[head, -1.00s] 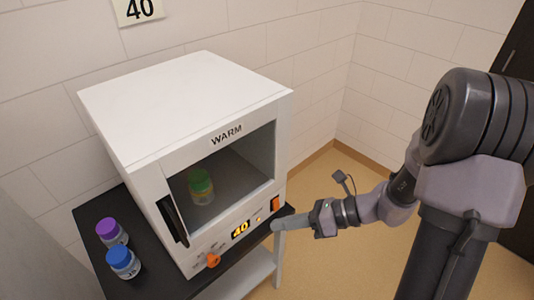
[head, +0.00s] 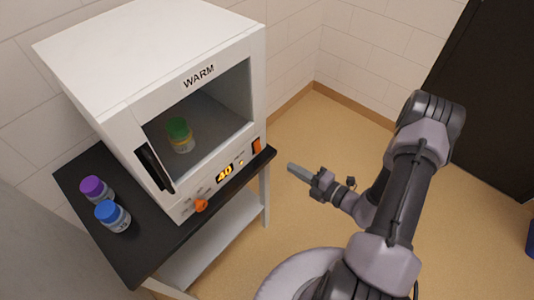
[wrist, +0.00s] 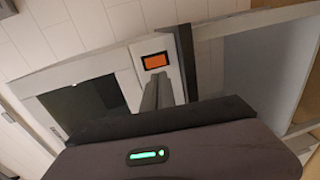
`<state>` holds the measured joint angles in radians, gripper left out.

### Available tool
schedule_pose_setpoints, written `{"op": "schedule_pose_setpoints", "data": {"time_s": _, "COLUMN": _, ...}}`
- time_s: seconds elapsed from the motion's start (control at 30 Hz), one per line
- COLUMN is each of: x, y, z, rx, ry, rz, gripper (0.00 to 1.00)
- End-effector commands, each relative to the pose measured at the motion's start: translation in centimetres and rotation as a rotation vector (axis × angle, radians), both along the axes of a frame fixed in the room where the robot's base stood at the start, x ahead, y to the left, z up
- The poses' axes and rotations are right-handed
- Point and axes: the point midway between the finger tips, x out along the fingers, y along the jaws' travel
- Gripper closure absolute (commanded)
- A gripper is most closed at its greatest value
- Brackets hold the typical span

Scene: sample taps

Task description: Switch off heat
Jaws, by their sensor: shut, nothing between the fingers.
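The white WARM cabinet (head: 155,60) stands on a black-topped table. Its front panel has an orange rocker switch (head: 257,146) at the right end, a display (head: 224,173) lit with 40, a small amber light (head: 241,163) and an orange knob (head: 201,205). My gripper (head: 291,168) is shut and empty, pointing at the panel from the right, with a gap between its tips and the switch. In the wrist view the shut fingers (wrist: 165,88) point toward the orange switch (wrist: 154,61), their tips just below it in the picture.
A green-capped jar (head: 181,136) stands inside the cabinet behind the front opening. A purple-capped jar (head: 96,189) and a blue-capped jar (head: 112,216) stand on the black tabletop (head: 140,250) at the left. The floor (head: 330,135) right of the table is clear.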

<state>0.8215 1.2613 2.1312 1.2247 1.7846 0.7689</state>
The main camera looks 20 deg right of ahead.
Motion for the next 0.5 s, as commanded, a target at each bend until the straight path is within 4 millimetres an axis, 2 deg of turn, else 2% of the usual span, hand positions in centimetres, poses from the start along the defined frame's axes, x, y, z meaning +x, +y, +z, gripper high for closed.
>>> {"op": "schedule_pose_setpoints", "data": {"time_s": 0.3, "x": 5.8, "y": 3.9, "z": -1.3, "rx": -0.003, "ry": -0.002, "rz": 0.006, "gripper": 1.00}}
{"op": "schedule_pose_setpoints", "data": {"time_s": 0.5, "x": 8.7, "y": 5.7, "z": -1.7, "rx": -0.001, "ry": -0.003, "rz": 0.004, "gripper": 1.00}}
